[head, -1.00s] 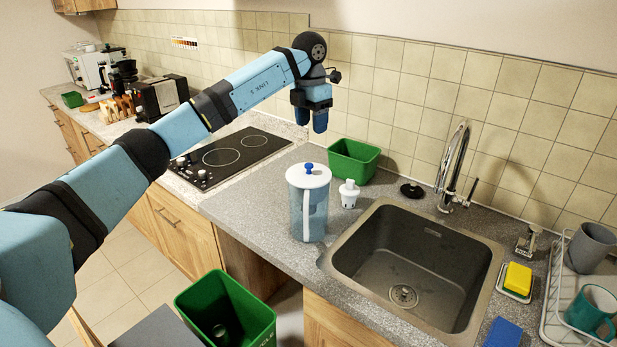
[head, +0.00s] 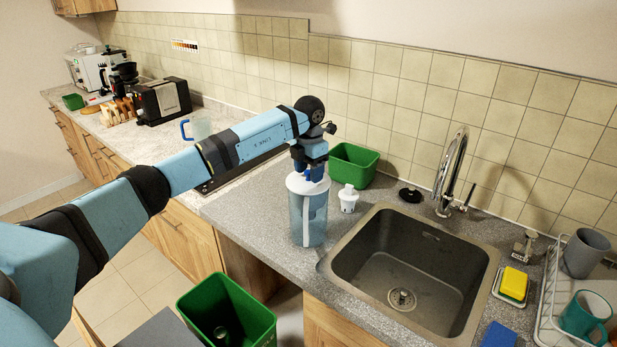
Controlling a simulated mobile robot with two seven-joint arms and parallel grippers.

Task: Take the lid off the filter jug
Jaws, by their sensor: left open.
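The filter jug (head: 312,222) stands upright on the grey counter, left of the sink. It is a clear bluish jug with a pale handle strip. Its white round lid (head: 297,184) sits on top. My left gripper (head: 308,174) is open, pointing down right over the lid, with its fingers at the blue knob. The knob is mostly hidden by the fingers, and I cannot tell whether they touch it. My right gripper is not in view.
A white filter cartridge (head: 348,198) stands close to the jug's right. A green tub (head: 354,165) is behind it, and a black sink plug (head: 410,195) lies further right. The sink (head: 412,265) is at the right. A clear blue-handled pitcher (head: 201,126) stands behind my arm.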

